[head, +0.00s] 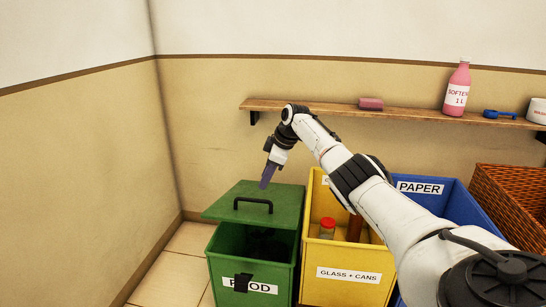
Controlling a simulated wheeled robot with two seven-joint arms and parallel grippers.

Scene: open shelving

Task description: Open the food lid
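The green food bin (225,275) stands at the lower left, with a white label on its front partly covered by a small black piece (243,282). Its green lid (283,200), with a black bar handle (253,204), sits raised above the front rim. A dark gap shows the bin's inside between lid and rim. My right gripper (266,183) points down above the lid, just beyond the handle's right end, and looks apart from the handle. Its purple fingers overlap in this view, so I cannot tell whether they are open. My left gripper is not in view.
A yellow glass and cans bin (348,290) stands close on the right, holding a red-capped jar (327,228). Beyond it are a blue paper bin (446,200) and a wicker basket (510,205). A wall shelf (320,109) holds a pink bottle (457,90). Floor at left is clear.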

